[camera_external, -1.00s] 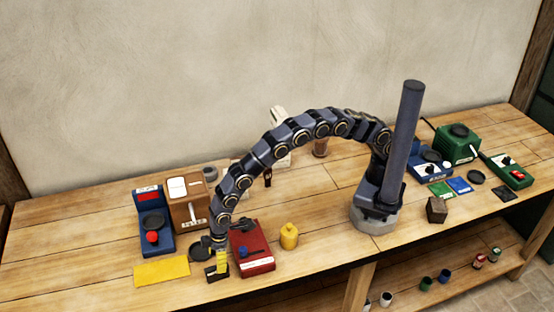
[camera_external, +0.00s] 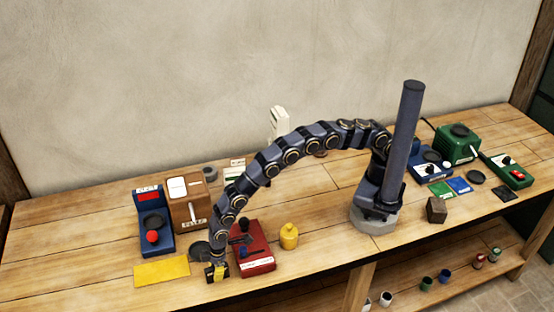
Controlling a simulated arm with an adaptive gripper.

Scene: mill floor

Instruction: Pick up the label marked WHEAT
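No lettering reads as WHEAT at this size, so I cannot tell which piece is that label. My gripper (camera_external: 217,262) points down at the front left of the bench, at a small black block with yellow on it (camera_external: 217,272). I cannot tell whether the yellow is part of the block or of my gripper. The fingers are too small to show open or shut. A flat yellow sheet (camera_external: 162,272) lies just left of it. A white card with green and dark print (camera_external: 235,167) stands behind my arm, partly hidden.
A red device (camera_external: 254,262) stands close right of my gripper, with a yellow jar (camera_external: 289,236) beyond it. A blue scale (camera_external: 151,222) and a brown box (camera_external: 187,203) stand behind left. The bench's front edge is near.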

